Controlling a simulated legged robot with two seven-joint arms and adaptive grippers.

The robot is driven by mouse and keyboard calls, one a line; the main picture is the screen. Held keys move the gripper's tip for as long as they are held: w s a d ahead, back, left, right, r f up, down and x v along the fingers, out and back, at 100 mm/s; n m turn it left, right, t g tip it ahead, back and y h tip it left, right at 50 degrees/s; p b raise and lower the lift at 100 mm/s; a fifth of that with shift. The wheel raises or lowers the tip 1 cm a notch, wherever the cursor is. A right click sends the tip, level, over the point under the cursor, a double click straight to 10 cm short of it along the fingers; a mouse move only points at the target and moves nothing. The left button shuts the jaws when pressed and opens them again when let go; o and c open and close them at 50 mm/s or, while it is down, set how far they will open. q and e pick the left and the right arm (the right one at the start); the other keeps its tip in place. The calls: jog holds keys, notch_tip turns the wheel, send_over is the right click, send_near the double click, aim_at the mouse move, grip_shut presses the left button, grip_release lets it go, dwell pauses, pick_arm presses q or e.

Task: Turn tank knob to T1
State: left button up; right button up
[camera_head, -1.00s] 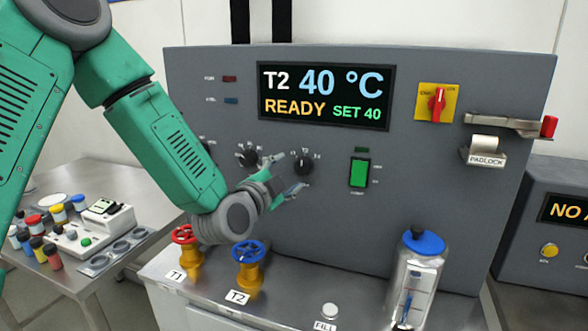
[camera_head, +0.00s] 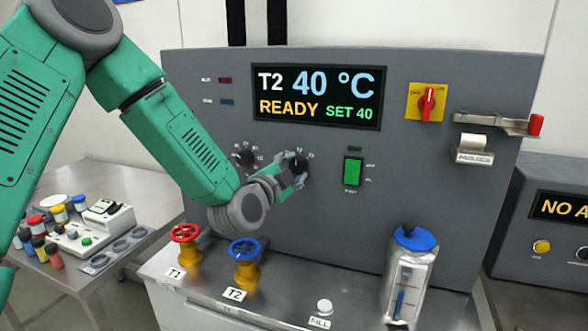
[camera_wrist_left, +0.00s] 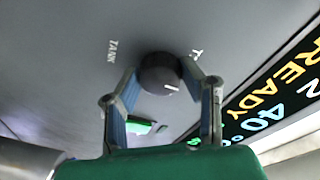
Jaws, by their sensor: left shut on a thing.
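The tank knob (camera_head: 299,165) is a round black dial on the grey panel, right of another black knob. In the left wrist view the knob (camera_wrist_left: 161,74) shows a white pointer mark, with the label TANK beside it. My left gripper (camera_head: 292,174) is at the panel with its fingers shut around the knob, one on each side (camera_wrist_left: 165,85). The fingers hide part of the knob and its labels in the head view. The display (camera_head: 316,96) reads T2, 40 °C, READY, SET 40. My right gripper is not in view.
A second black knob (camera_head: 245,156) sits just left of my gripper. A green switch (camera_head: 352,171) is to the right. Below are a red valve wheel (camera_head: 185,233), a blue valve wheel (camera_head: 246,249) and a blue-capped clear vessel (camera_head: 409,275).

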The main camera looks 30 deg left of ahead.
pick_arm(q)
jog(key=shift+d, duration=0.1)
dwell(0.3)
jog(key=shift+f+n, duration=0.1)
jog(key=shift+n, duration=0.3)
jog(key=n+b, duration=0.3)
jog(key=n, duration=0.2)
jog(key=shift+t+b, duration=0.3)
jog(key=shift+b, duration=0.05)
jog(key=n+b, duration=0.1)
jog(key=n, duration=0.2)
jog(key=shift+w+n+y+b, duration=0.1)
jog(key=shift+n+y+b, duration=0.25)
jog(key=shift+n+y, duration=0.05)
jog(key=shift+r+n, duration=0.2)
jog(key=shift+n, duration=0.2)
jog(key=shift+r+t, duration=0.1)
jog(key=shift+t, duration=0.2)
